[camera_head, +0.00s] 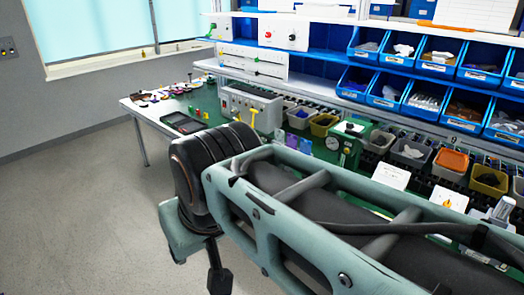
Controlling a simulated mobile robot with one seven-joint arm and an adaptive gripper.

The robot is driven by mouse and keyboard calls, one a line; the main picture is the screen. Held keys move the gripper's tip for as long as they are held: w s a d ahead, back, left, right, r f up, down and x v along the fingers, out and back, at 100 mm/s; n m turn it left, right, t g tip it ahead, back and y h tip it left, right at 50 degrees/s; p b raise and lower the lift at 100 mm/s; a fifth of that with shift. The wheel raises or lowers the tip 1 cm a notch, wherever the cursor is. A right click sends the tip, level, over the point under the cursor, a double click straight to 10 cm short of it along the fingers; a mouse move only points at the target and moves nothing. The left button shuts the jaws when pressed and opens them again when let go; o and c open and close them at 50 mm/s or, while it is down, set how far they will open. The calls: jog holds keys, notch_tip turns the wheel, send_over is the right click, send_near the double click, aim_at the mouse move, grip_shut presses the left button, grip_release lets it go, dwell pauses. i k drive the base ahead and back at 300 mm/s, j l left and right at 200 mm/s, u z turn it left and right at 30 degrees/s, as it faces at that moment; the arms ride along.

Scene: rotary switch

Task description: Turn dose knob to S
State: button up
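No knob here can be read as the dose knob; any letters are too small. A white panel (283,33) at the upper middle carries a red knob (268,34) and a black knob (292,37). A grey control box (250,103) stands on the bench below, with small knobs on its front. My arm crosses the foreground from the lower right. A dark part below its end (218,278) may be my gripper, but its fingers cannot be made out. It is over the floor, left of and apart from the bench and panels.
The green-topped bench (158,110) runs along the shelf. It holds a black tray (182,123), a green device with a gauge (343,140) and several small bins. Blue bins (385,93) fill the shelves. My arm hides part of the bench. The floor (85,215) at left is clear.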

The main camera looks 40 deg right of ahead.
aim_at(447, 203)
jog(key=z, duration=3.4)
